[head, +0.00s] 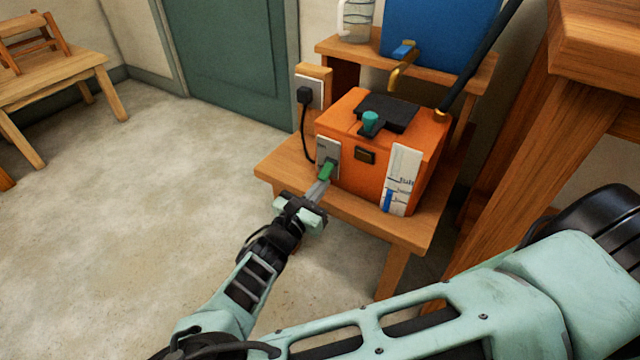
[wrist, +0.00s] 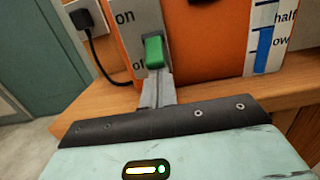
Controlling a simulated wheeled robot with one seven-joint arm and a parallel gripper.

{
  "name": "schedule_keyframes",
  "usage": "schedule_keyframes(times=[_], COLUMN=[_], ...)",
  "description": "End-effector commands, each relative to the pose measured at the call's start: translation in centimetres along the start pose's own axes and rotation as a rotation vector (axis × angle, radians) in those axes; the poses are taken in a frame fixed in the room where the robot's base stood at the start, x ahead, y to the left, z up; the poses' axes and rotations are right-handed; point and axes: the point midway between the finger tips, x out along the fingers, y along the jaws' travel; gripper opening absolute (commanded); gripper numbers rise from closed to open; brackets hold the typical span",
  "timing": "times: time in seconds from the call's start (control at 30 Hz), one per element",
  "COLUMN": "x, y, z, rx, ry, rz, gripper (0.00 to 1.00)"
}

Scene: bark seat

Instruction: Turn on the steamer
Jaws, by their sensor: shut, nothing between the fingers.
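The steamer (head: 350,177) is an orange box on a wooden stand, also filling the top of the wrist view (wrist: 205,45). On its front left is a grey switch plate (wrist: 151,14), with "on" at the top and a partly hidden "of…" label lower down. The green switch lever (head: 326,171) sits in the lower part of the plate, beside the lower label in the wrist view (wrist: 154,52). My gripper (head: 319,189) is shut and empty. Its fingertips (wrist: 159,84) are just below the green lever; I cannot tell whether they touch it.
A black plug and cord (head: 304,97) hang left of the steamer. On top are a black lid (head: 390,112) and a teal knob (head: 370,120). A white gauge strip (head: 402,170) is at front right. A wooden table (head: 590,50) stands close at right.

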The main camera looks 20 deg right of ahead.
Motion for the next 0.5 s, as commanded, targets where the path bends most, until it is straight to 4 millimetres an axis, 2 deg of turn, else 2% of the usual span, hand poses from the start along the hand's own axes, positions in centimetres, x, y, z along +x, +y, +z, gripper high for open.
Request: schedule_keyframes(times=[0.5], x=[-0.2], y=[0.0], z=[1.4], rx=[-0.001], ry=[0.106], rz=[-0.002], gripper=[0.00])
